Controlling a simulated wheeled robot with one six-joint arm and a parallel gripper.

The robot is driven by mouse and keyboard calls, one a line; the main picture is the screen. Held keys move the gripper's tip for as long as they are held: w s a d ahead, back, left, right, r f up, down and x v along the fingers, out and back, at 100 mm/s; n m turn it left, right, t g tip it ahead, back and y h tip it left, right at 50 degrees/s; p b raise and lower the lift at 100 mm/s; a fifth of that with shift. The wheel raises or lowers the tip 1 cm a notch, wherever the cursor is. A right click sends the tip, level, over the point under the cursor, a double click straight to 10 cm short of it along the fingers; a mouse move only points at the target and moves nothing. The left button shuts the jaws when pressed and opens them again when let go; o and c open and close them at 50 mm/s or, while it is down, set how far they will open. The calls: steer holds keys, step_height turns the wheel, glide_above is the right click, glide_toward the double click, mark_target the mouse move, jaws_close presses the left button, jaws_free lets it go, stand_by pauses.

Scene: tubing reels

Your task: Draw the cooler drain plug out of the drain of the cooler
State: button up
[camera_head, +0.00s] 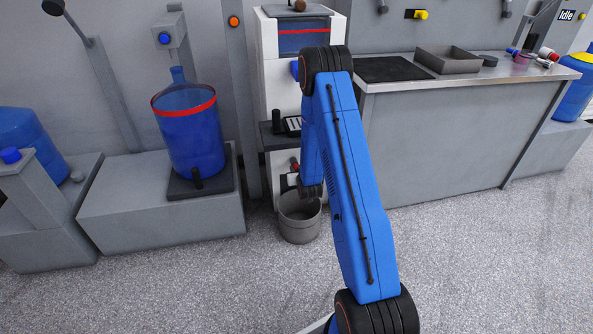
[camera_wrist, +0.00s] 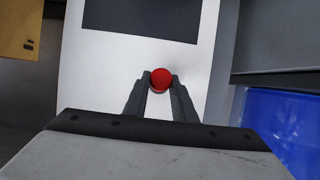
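The cooler (camera_head: 275,90) is a tall white unit against the wall, left of my arm. In the wrist view its white front (camera_wrist: 108,80) fills the middle, below a dark panel. The round red cooler drain plug (camera_wrist: 161,78) stands out against this front. My gripper (camera_wrist: 160,80) has its two dark fingers on opposite sides of the plug, with no clear gap at either side. The drain behind the plug is hidden. In the head view my gripper is hidden, and a small red piece (camera_head: 295,166) shows low on the cooler's front; I cannot tell whether it is the plug.
A grey bucket (camera_head: 299,218) stands on the floor below the cooler. A blue bottle (camera_head: 190,130) stands on a grey plinth at left. A counter (camera_head: 450,145) with a grey tray (camera_head: 447,60) is at right. The floor in front is clear.

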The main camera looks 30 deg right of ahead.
jaws_close()
steer(key=shift+s, duration=0.1)
steer(key=shift+s, duration=0.1)
steer(key=s+a, duration=0.2)
steer(key=s, duration=0.4)
steer(key=shift+s, duration=0.15)
stand_by(1.1)
steer(key=shift+r, duration=0.1)
step_height(320, 180, up, 8)
stand_by(1.7)
stand_by(1.6)
